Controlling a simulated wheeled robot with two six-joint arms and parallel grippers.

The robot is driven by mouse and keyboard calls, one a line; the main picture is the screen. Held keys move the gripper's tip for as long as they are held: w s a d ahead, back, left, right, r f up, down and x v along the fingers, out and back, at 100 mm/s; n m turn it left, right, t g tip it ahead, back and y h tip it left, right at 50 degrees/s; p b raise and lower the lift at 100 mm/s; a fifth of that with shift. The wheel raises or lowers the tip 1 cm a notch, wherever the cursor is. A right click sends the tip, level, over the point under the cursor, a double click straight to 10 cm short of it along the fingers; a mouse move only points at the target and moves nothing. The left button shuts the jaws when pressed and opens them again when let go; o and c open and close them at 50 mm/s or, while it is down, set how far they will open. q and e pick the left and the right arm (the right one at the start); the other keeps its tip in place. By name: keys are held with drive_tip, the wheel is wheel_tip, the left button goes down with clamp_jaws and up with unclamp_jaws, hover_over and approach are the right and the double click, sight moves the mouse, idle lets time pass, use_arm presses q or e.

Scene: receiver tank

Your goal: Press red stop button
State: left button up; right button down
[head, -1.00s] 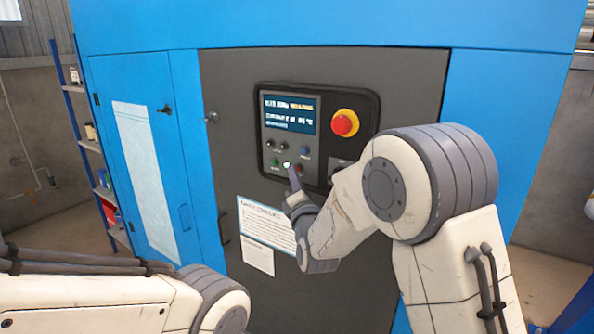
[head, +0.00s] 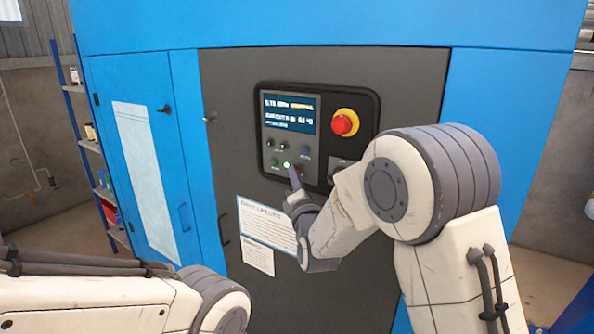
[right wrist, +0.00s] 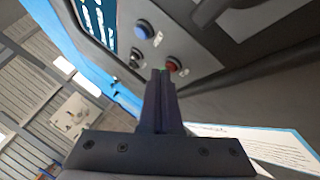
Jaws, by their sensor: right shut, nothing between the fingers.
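The control panel (head: 268,100) is set in the dark door of a blue cabinet. A small red button (right wrist: 173,65) shows in the right wrist view, just right of my fingertips. In the head view it is mostly hidden behind my right gripper (head: 293,172). That gripper is shut and empty, pointing up at the panel's lower row; it also shows in the right wrist view (right wrist: 159,76). I cannot tell whether the tips touch the panel. A large red mushroom button (head: 343,123) on a yellow ring sits higher, right of the screen. My left gripper is out of view.
A lit green button (head: 286,165) is just left of my fingertips. A blue button (right wrist: 144,30) and a dark knob (right wrist: 136,56) are close by. The screen (head: 290,113) is above. Paper notices (head: 266,222) hang below. A shelf (head: 92,150) stands at the left.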

drive_tip(key=shift+s+a, duration=0.35)
drive_tip(key=shift+s, duration=0.15)
drive_tip(key=s+a, duration=0.1)
drive_tip(key=s, duration=0.1)
drive_tip(key=s+a+b, duration=0.1)
drive_tip(key=s+a, duration=0.1)
idle(0.4)
idle(0.5)
